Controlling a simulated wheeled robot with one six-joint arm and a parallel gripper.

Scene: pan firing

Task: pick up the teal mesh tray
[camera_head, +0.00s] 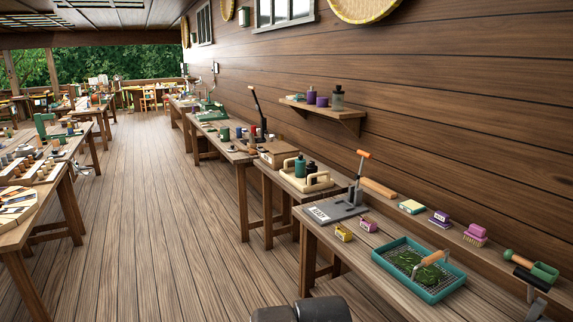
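The teal mesh tray (398,277) lies flat on the nearest wooden bench at the lower right. It has a teal rim and a grey mesh floor. A dark green leafy or cut piece (418,266) lies in it. My gripper's fingers do not show. Only a dark grey rounded part, likely of my arm, shows at the bottom edge, left of the tray.
The floor (170,230) left of the bench is open.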

